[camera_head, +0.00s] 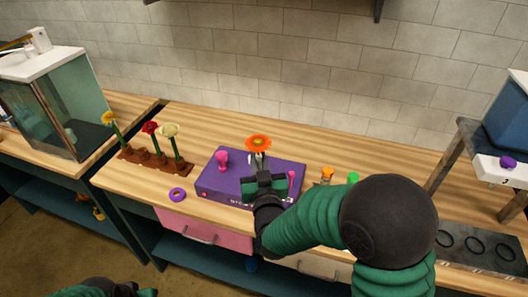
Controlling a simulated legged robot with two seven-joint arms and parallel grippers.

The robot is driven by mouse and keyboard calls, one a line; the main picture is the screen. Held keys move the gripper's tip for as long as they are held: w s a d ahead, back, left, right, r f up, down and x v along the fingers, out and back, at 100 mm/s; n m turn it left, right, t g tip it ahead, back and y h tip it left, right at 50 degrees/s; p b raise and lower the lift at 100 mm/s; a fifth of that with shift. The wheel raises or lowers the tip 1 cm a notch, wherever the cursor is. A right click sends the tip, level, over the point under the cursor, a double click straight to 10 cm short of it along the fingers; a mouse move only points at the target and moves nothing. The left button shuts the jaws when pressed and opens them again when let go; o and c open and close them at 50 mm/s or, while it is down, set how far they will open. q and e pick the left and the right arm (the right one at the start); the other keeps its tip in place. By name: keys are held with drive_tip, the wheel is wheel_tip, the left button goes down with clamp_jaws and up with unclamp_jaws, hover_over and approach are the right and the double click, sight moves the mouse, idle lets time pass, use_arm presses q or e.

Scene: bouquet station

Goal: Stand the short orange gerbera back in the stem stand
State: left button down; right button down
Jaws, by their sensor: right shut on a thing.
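The orange gerbera (258,142) is upright above the purple box, its bloom just over the fingers of my right gripper (257,163). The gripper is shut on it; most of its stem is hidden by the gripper. The brown stem stand (157,165) is on the wooden counter to the left of the purple box. It holds a yellow flower (109,118), a red flower (150,128) and a cream flower (169,130), all upright. Part of my left arm shows at the bottom left edge; its jaws cannot be made out.
Orange (327,174) and green (353,178) items are right of the box. A glass tank (60,115) stands far left.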

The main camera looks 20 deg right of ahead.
drive_tip(key=s+a+r, duration=0.1)
drive_tip(key=s+a, duration=0.4)
drive_tip(key=s, duration=0.2)
wheel_tip(320, 180, up, 7)
drive_tip(key=p, duration=0.5)
drive_tip(key=shift+s, duration=0.35)
drive_tip(key=shift+a, duration=0.1)
